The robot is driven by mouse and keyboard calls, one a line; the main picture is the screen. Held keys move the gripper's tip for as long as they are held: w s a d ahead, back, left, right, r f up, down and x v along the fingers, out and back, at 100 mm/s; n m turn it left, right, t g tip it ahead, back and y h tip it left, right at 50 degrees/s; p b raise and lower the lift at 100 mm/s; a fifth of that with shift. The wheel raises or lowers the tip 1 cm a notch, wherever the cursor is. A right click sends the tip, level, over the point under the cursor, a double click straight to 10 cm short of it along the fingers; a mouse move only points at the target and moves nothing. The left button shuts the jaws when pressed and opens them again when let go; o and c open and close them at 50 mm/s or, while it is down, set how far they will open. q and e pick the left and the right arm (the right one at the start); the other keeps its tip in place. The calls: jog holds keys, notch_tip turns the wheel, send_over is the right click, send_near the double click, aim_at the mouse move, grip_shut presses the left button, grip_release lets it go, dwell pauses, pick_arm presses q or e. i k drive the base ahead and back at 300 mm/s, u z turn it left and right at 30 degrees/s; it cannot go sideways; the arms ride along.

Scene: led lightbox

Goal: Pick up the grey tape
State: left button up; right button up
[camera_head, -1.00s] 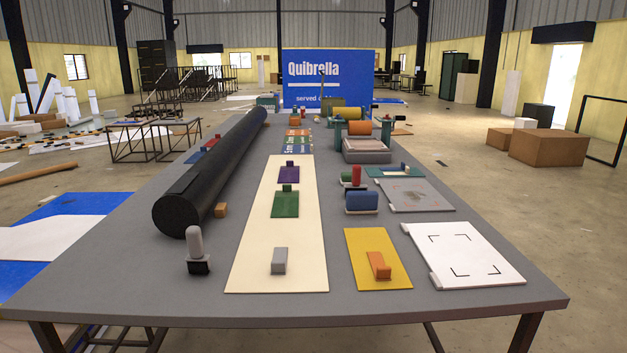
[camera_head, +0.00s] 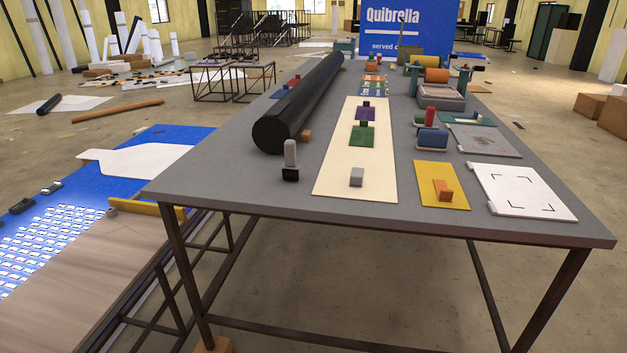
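On the long grey table (camera_head: 240,190), a small grey block (camera_head: 356,177) lies near the front end of a cream strip (camera_head: 381,195). It is the grey thing that best fits the tape, but I cannot tell for sure that it is tape. A light grey upright roller-like piece on a black base (camera_head: 291,160) stands to its left, apart from it. Neither of my grippers is in view.
A long black roll (camera_head: 290,110) lies along the table's left side. A yellow sheet with an orange block (camera_head: 442,190) and a white framed board (camera_head: 520,190) lie to the right. Blue and white sheets (camera_head: 135,163) cover floor at left. Floor before the table is clear.

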aim_at(357, 176)
jog(key=u, duration=0.95)
jog(key=i, duration=0.5)
